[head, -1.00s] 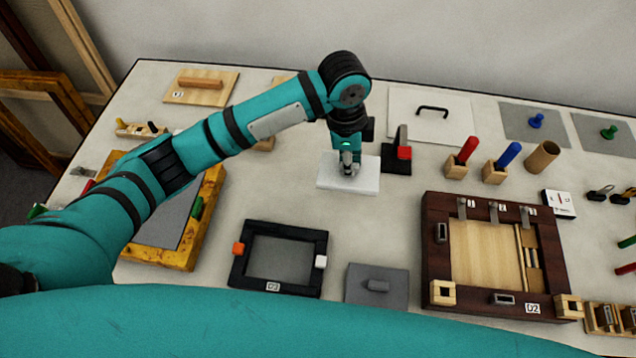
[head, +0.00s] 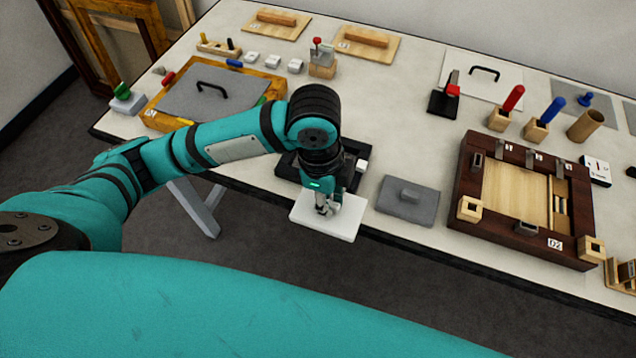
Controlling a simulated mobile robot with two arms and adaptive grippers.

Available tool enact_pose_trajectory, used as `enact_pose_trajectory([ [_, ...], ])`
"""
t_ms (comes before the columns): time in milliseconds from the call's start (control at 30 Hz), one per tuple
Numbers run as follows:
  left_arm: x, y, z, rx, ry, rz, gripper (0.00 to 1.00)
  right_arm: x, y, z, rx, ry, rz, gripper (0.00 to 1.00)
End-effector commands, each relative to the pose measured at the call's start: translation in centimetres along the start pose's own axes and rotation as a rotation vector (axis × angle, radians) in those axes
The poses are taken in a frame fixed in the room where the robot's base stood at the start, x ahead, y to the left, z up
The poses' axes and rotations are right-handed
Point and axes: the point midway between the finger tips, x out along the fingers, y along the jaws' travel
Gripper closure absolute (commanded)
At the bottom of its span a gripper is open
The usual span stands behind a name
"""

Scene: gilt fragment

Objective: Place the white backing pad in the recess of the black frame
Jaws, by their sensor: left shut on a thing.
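My left gripper (head: 328,205) is shut on the white backing pad (head: 344,222), gripping it from above near its middle. The pad is a flat white slab, held roughly level. In the picture it overlaps the table's front edge and the near side of the black frame (head: 287,169). The black frame lies on the table just behind the pad. My left arm and gripper hide most of the frame and its recess. A white clip (head: 362,165) shows on the frame's right side. My right gripper is out of view.
A grey plate with a block (head: 408,199) lies right of the black frame. A dark wooden frame (head: 468,180) stands farther right. A gilt frame (head: 158,122) with a grey handled panel is at the left. The table's middle is clear.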

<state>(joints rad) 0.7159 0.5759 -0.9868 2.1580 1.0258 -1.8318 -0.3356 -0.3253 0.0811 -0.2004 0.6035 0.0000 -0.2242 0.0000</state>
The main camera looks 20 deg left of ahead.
Motion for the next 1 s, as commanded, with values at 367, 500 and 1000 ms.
enact_pose_trajectory([
  [367,0.0,-6.4,3.0,-0.006,-0.003,-0.001,1.00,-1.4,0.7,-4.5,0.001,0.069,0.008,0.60],
  [500,0.2,-9.9,4.4,-0.004,-0.002,-0.001,1.00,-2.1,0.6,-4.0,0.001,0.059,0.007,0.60],
  [1000,2.6,-14.4,6.6,0.002,-0.003,0.004,1.00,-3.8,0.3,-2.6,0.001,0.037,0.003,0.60],
])
